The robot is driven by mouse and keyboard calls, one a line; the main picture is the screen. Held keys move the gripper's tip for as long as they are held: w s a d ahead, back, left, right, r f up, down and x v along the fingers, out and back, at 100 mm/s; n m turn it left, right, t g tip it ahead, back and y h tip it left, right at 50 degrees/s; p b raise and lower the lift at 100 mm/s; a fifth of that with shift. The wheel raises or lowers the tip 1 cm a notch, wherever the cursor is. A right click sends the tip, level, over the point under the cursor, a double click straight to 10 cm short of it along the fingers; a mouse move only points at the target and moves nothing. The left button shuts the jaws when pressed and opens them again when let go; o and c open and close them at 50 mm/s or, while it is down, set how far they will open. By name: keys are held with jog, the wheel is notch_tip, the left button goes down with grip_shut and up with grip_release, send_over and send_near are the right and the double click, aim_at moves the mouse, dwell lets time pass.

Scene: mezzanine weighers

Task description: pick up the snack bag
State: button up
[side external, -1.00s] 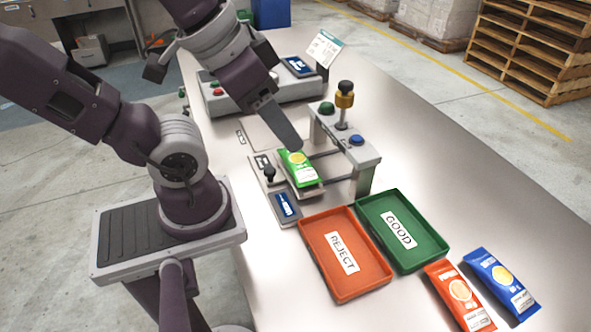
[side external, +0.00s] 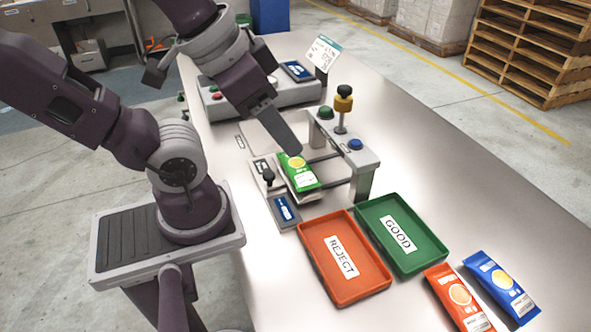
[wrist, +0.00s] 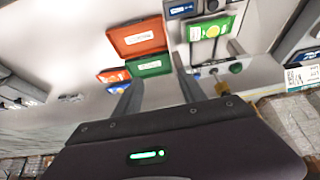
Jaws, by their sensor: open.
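A green snack bag (side external: 302,173) with a yellow round print lies on the small weighing platform beside the grey sensor frame. It also shows at the upper right of the wrist view (wrist: 208,29). My gripper (side external: 293,149) is over the far end of the green bag in the side view, with its finger angled downward. Whether it touches the bag cannot be told. The wrist view shows the two fingers (wrist: 152,72) spread apart with nothing between them. An orange-red bag (side external: 459,297) and a blue bag (side external: 500,286) lie on the table at the front right.
A grey frame (side external: 349,150) with buttons and a yellow-black knob stands right beside the bag. An orange REJECT tray (side external: 352,293) and a green GOOD tray (side external: 407,266) are empty. A grey console (side external: 225,105) stands behind. The right side of the table is clear.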

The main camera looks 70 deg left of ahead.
dwell(0.3)
jog(key=o, duration=0.7)
jog(key=m+g+y, duration=0.6)
jog(key=m+y, duration=0.7)
jog(key=m, duration=0.5)
send_near(307, 181)
jog(key=a, duration=0.1)
jog(key=a+f, duration=0.1)
jog(key=s+a, duration=0.1)
jog(key=shift+a+f, duration=0.1)
jog(key=shift+f, duration=0.2)
jog(key=x, duration=0.4)
jog(key=w+x, duration=0.1)
jog(key=x, duration=0.2)
